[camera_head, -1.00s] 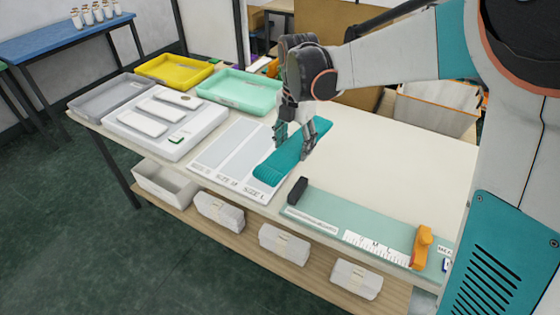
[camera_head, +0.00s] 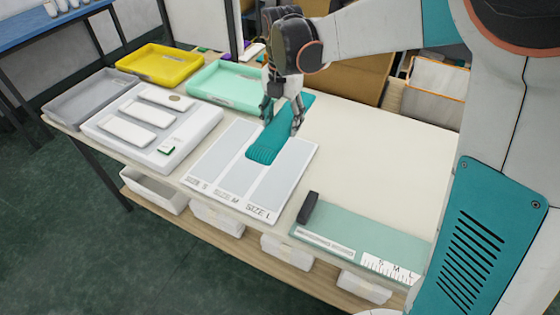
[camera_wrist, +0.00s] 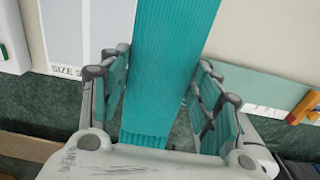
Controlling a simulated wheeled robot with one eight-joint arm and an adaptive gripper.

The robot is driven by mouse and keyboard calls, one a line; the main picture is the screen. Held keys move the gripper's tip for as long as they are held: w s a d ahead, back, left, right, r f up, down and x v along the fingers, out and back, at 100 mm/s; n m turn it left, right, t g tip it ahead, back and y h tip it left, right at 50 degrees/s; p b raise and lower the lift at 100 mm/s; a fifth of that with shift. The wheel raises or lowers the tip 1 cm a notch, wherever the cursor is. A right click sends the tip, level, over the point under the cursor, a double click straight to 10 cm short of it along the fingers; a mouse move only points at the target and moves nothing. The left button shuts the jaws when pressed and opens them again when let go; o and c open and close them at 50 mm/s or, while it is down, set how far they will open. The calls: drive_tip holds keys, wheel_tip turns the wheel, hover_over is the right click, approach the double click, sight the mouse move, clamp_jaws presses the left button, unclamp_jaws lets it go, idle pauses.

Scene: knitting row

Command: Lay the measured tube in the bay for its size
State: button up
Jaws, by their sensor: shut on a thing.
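My gripper (camera_head: 283,117) is shut on a teal ribbed knitted tube (camera_head: 266,148), which slants from near front to far back. In the wrist view the tube (camera_wrist: 170,60) runs between the two fingers. The white bay board (camera_head: 237,208) has three grey bays marked SIZE S, SIZE M and SIZE L. In the head view the tube's near end overlaps the far part of the M bay (camera_head: 242,170) and the edge of the L bay (camera_head: 281,180). Its height above the board is hard to tell. The S bay (camera_head: 216,160) is bare.
A green measuring board (camera_head: 345,233) with a dark block (camera_head: 308,208) lies at the front right. A white fixture (camera_head: 150,125), grey tray (camera_head: 92,97), yellow tray (camera_head: 163,62) and mint tray (camera_head: 232,87) stand left and behind. The table's right side is clear.

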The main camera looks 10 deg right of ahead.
sight(282, 175)
wheel_tip(282, 175, down, 19)
drive_tip(key=b, duration=0.6)
drive_tip(key=shift+s+f, duration=0.15)
drive_tip(key=shift+f, duration=0.1)
drive_tip(key=o, duration=0.9)
drive_tip(key=shift+o, duration=0.2)
